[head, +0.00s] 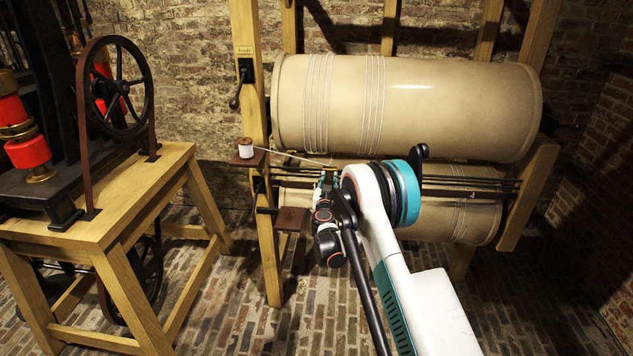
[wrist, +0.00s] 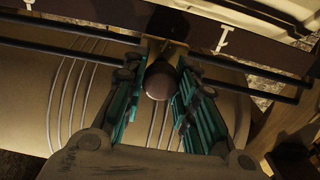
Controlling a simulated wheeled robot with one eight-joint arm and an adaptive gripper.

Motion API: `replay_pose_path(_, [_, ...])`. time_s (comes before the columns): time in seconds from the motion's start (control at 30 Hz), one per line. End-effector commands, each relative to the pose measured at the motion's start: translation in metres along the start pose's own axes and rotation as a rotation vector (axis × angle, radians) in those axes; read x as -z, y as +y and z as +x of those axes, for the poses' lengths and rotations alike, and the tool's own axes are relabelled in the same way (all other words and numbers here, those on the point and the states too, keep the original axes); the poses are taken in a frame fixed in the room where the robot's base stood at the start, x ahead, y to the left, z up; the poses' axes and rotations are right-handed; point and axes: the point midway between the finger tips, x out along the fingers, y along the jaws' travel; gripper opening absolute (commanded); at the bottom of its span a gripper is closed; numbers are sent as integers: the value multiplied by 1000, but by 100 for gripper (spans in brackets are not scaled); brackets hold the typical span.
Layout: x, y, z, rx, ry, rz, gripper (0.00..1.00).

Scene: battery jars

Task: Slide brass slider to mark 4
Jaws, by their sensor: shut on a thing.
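My gripper (head: 328,184) is at the dark rods in front of the lower cylinder, left of its middle in the head view. In the wrist view its teal fingers (wrist: 160,85) close from both sides on a round dark knob (wrist: 160,79). A small patch of brass (wrist: 153,50), seemingly the slider, shows just behind the knob. A dark scale bar (wrist: 110,20) runs behind it, with a white mark (wrist: 223,39) to the right of the knob. In the head view a "4" (head: 472,194) shows on the bar's right part. My arm hides the slider there.
A large beige cylinder (head: 405,105) wound with wire lies above the lower cylinder (head: 460,215) in a wooden frame (head: 252,60). A thread runs from a small spool (head: 246,148) towards my gripper. A wooden table (head: 130,200) with a wheeled machine stands left.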

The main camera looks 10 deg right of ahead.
Motion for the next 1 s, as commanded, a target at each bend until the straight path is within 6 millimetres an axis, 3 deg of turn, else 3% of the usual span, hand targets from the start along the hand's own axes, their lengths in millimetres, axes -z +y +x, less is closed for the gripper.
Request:
replay_pose_path(0.03, [0,21,0,-7,0,0,0])
replay_pose_path(1.0, [0,369,-1,-8,0,0,0])
